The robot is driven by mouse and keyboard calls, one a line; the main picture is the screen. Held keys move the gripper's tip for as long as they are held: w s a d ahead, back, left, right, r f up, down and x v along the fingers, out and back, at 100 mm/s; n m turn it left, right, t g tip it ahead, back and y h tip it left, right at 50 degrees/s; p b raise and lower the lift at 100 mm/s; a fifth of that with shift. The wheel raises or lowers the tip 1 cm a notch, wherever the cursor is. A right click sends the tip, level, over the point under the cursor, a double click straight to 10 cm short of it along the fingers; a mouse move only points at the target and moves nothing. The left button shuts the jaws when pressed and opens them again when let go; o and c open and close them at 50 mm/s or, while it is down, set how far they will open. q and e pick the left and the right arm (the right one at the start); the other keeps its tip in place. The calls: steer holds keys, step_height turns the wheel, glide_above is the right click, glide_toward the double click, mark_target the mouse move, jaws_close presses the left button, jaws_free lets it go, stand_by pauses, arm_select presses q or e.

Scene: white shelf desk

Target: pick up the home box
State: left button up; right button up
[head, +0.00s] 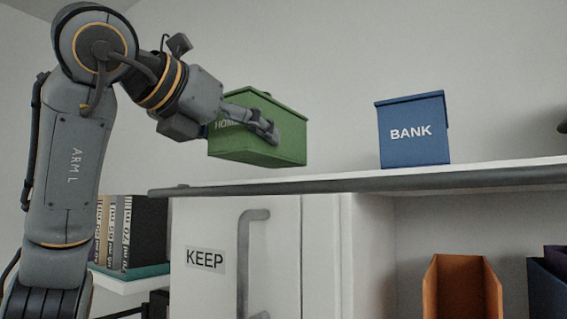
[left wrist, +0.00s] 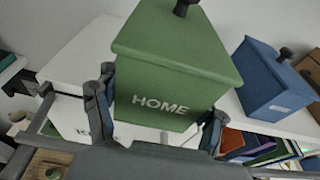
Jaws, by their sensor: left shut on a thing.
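The home box (head: 285,128) is green with a lid and white lettering. My left gripper (head: 262,128) is shut on it, with one finger showing across its near side. The box hangs tilted just above the left end of the white shelf top. In the left wrist view the home box (left wrist: 165,75) sits between my two fingers (left wrist: 157,112), its HOME label facing the camera and a dark knob on its lid. The far finger is hidden in the head view. My right gripper is not in view.
A blue BANK box (head: 412,132) stands on the shelf top (head: 340,178) to the right, with a clear gap between. Below are a white KEEP door (head: 205,285) with a grey handle, an orange holder (head: 462,290), and binders (head: 148,232) at left.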

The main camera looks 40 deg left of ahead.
arm_select(q)
steer(key=f+v, duration=0.2)
steer(key=v, duration=1.1)
steer(key=shift+s+f, duration=0.25)
steer(key=shift+w, duration=0.15)
